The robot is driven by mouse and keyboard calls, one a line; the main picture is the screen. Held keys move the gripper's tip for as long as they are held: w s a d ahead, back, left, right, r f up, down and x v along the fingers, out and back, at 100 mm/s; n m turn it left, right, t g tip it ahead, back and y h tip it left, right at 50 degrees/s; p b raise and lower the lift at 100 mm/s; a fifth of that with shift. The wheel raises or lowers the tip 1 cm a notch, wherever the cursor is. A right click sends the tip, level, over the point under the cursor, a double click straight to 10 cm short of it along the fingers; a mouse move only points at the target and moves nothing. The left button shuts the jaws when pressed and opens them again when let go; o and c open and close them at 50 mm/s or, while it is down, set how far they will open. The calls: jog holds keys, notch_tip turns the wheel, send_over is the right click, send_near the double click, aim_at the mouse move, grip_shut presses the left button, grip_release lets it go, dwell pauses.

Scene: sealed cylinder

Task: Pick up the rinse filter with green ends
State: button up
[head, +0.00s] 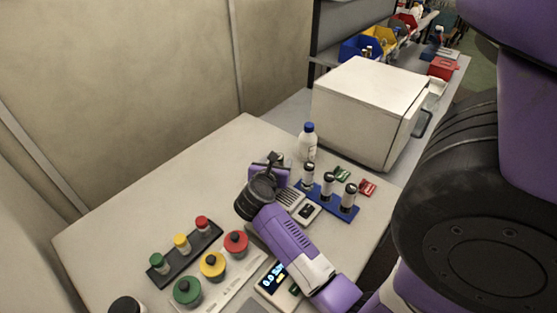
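A small green-ended piece (342,174), likely the rinse filter, lies on the bench behind the blue rack, partly hidden by the vials. A similar red-ended piece (367,188) lies to its right. My gripper (272,160) is at the end of my purple arm, over the bench to the left of the green piece and apart from it. The wrist and the viewing angle hide most of the fingers, so I cannot tell whether they are open or shut. No object shows clearly in it.
A blue rack (327,200) holds black-capped vials right of my gripper. A blue-capped bottle (307,144) stands behind it. A white box-shaped machine (365,105) stands at the back. A dark rack (185,255) and coloured-cap jars are front left. The bench's left rear is clear.

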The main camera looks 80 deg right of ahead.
jog(key=shift+x, duration=1.15)
grip_shut()
jog(key=shift+r, duration=0.15)
